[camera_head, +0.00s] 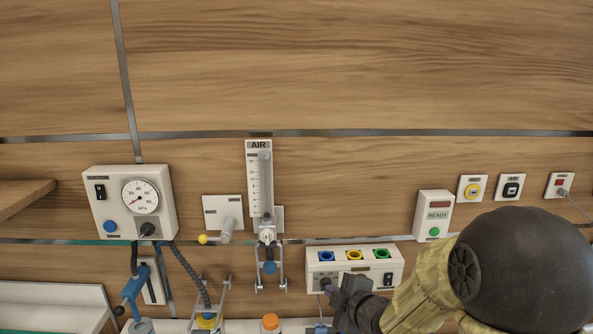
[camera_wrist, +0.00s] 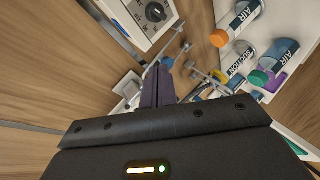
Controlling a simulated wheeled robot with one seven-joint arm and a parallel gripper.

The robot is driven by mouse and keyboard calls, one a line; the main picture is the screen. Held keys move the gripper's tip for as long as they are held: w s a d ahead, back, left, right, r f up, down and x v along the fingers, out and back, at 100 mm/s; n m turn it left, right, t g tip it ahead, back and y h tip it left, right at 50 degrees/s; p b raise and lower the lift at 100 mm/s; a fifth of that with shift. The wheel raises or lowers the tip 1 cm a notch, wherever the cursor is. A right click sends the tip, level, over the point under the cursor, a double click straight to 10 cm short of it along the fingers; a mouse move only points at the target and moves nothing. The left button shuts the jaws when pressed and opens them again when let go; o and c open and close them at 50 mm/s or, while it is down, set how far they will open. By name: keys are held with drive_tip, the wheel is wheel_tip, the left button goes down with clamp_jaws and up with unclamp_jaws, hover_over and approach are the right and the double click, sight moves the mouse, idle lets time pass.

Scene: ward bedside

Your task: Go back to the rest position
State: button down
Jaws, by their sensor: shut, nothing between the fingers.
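My gripper (camera_head: 342,296) is at the lower middle right of the head view, in front of the lower part of a white wall box with coloured sockets (camera_head: 319,269). In the wrist view its two dark fingers (camera_wrist: 158,82) lie together, shut with nothing between them. My arm fills the lower right of the head view and hides what is behind it. Whether the fingertips touch the box cannot be told.
On the wall are a suction gauge (camera_head: 165,215), an AIR flowmeter (camera_head: 254,190) and a READY box (camera_head: 434,208). In the wrist view, bottles, one orange-capped (camera_wrist: 240,30), stand on a white shelf at right. The upper wall is clear.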

drive_tip(key=s+d+f+m+g+h, duration=0.1)
drive_tip(key=s+d+f+m+g, duration=0.1)
drive_tip(key=s+m, duration=0.4)
drive_tip(key=s+d+f+m+g+h, duration=0.2)
drive_tip(key=s+m+g, duration=0.2)
drive_tip(key=s+m, duration=0.2)
drive_tip(key=s+d+f+m+g+h, duration=0.2)
drive_tip(key=s+d+f+m+g, duration=0.1)
drive_tip(key=s+m, duration=0.2)
drive_tip(key=shift+s+m, duration=0.4)
drive_tip(key=shift+s, duration=0.5)
